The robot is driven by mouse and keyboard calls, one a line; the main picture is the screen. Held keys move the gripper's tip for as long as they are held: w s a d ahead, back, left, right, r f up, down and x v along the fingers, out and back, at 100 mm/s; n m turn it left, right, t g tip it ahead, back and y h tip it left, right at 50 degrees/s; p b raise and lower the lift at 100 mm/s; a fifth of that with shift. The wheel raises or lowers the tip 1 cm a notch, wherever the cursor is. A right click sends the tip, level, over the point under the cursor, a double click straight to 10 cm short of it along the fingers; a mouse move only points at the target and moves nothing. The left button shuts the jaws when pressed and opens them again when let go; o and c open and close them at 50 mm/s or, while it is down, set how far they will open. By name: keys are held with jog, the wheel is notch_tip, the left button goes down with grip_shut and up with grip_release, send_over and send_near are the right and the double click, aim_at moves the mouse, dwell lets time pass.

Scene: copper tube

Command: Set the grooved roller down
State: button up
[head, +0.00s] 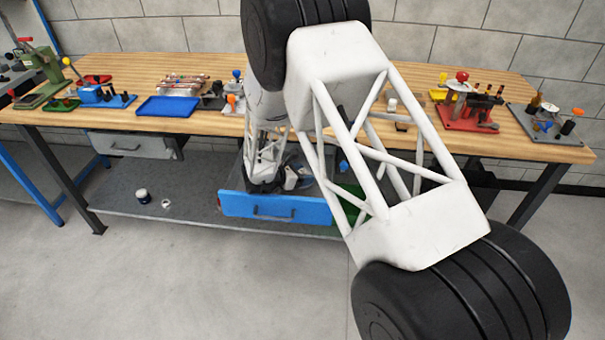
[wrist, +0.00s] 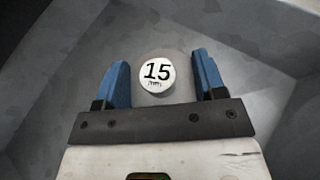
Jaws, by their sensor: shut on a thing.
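The grooved roller (wrist: 157,74) shows end-on in the wrist view, as a white round face marked "15 mm" with a grey body around it. Its grooves are not visible from this side. My gripper (wrist: 160,62) has its two blue fingers on either side of the roller and is shut on it. Behind the roller are plain grey surfaces that look like the inside of the drawer. In the head view my arm reaches down into the open blue-fronted drawer (head: 270,207) below the bench; the fingers and roller are hidden there. I cannot tell whether the roller touches the drawer floor.
The wooden bench top (head: 350,110) lies above the drawer, its front edge close to my arm. It holds a blue tray (head: 166,107), a red fixture (head: 468,122) and several tools. A green bin (head: 345,208) shows beside the drawer. A closed grey drawer (head: 128,146) is at left.

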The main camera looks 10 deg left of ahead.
jog(key=shift+f, duration=0.15)
jog(key=o, duration=1.1)
jog(key=shift+r, duration=0.55)
jog(key=v, duration=1.2)
jog(key=shift+r, duration=0.15)
